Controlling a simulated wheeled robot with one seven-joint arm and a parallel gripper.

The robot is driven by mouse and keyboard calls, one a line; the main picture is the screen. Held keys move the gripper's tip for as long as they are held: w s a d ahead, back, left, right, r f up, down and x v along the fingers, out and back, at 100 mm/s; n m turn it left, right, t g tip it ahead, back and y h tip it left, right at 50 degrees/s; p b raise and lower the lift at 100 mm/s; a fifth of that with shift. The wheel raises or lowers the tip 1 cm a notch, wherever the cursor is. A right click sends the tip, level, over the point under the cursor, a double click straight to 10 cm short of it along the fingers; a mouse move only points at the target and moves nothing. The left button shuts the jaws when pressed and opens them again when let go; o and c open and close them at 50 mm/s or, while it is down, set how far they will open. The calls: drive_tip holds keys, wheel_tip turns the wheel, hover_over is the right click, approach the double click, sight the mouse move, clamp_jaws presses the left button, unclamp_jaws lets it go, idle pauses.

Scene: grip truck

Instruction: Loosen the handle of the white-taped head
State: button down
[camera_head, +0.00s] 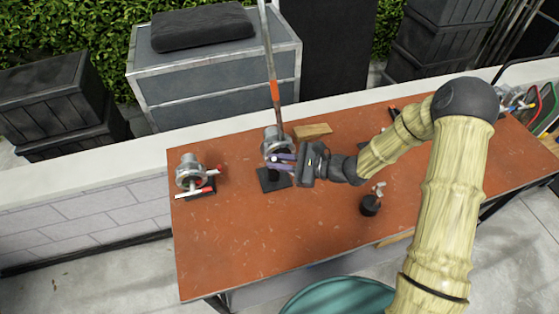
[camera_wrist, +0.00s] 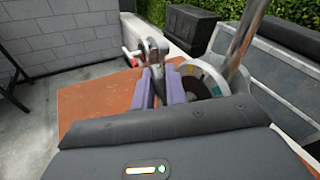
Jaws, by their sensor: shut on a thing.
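A metal grip head (camera_head: 272,136) stands on a black square base (camera_head: 268,184) on the table and carries a tall upright rod (camera_head: 267,50) with an orange band. My gripper (camera_head: 281,160) reaches it from the right at its front. In the wrist view, the purple fingers (camera_wrist: 160,88) are close together beside the head's round disc (camera_wrist: 203,84), shut on its handle, which is mostly hidden. I cannot make out white tape on the gripped head.
A wooden block (camera_head: 312,131) lies just behind the gripper. A small black stand (camera_head: 370,205) is on the table to the right. The orange-brown table (camera_head: 235,245) is clear at the front left. A low wall (camera_head: 90,205) runs behind it.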

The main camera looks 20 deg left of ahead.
drive_tip(key=n+h+b, duration=0.1)
drive_tip(key=h+b, duration=0.1)
drive_tip(key=f+n+t+h+b, duration=0.1)
drive_tip(key=h+b, duration=0.1)
drive_tip(key=a+h+b, duration=0.1)
drive_tip(key=b, duration=0.2)
drive_tip(key=shift+s+f+n+t+h, duration=0.35)
drive_tip(key=shift+s+n+t+h, duration=0.05)
drive_tip(key=c, duration=1.7)
unclamp_jaws()
drive_tip(key=shift+c, duration=0.2)
drive_tip(key=shift+r, duration=0.1)
drive_tip(key=v, duration=1.7)
drive_tip(key=shift+s+r, duration=0.1)
drive_tip(key=shift+r, duration=0.1)
